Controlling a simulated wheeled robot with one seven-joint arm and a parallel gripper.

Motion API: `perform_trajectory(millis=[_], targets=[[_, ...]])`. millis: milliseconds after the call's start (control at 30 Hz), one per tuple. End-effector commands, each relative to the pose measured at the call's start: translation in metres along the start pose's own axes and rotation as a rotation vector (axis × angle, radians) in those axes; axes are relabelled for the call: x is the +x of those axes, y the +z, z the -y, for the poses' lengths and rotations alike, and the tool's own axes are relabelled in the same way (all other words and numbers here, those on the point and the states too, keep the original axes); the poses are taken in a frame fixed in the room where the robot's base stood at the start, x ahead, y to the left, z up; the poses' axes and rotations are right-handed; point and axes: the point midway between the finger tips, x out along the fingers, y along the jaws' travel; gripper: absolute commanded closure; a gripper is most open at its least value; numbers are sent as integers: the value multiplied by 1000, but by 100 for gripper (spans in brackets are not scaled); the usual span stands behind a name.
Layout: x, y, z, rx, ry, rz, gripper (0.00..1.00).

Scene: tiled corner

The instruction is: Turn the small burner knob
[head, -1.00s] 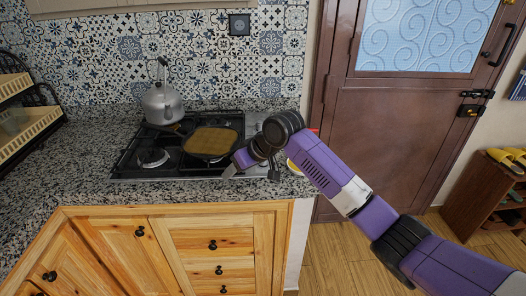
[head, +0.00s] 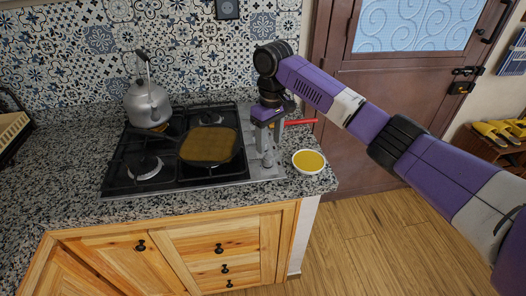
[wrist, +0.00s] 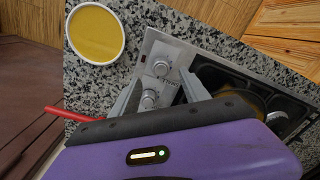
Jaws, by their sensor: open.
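The stove's knob panel (head: 262,172) is a metal strip along the right side of the black cooktop. In the wrist view one round grey knob (wrist: 149,99) shows between my fingers, and another knob (wrist: 161,67) lies just beyond the fingertips. I cannot tell which of them is the small burner's knob. In the head view a knob (head: 267,160) shows just below my fingertips. My gripper (head: 265,146) is open, points down over the panel and holds nothing. It also shows in the wrist view (wrist: 160,80). Whether the fingers touch a knob is unclear.
A white bowl with yellow contents (head: 309,161) stands right of the panel, near the counter edge. A red handle (head: 300,122) sticks out behind my gripper. A square pan (head: 209,146) and a kettle (head: 147,103) sit on the cooktop.

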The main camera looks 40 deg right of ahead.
Motion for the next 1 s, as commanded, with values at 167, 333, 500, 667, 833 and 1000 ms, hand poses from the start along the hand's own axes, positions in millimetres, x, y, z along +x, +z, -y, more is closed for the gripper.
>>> perform_trajectory(millis=[167, 333, 500, 667, 833, 1000], targets=[[27, 1, 0, 1, -1, 2, 46], [52, 0, 0, 2, -1, 1, 46], [66, 0, 0, 1, -1, -2, 46], [70, 0, 0, 0, -1, -1, 46], [70, 0, 1, 0, -1, -2, 48], [70, 0, 1, -1, -1, -2, 82]])
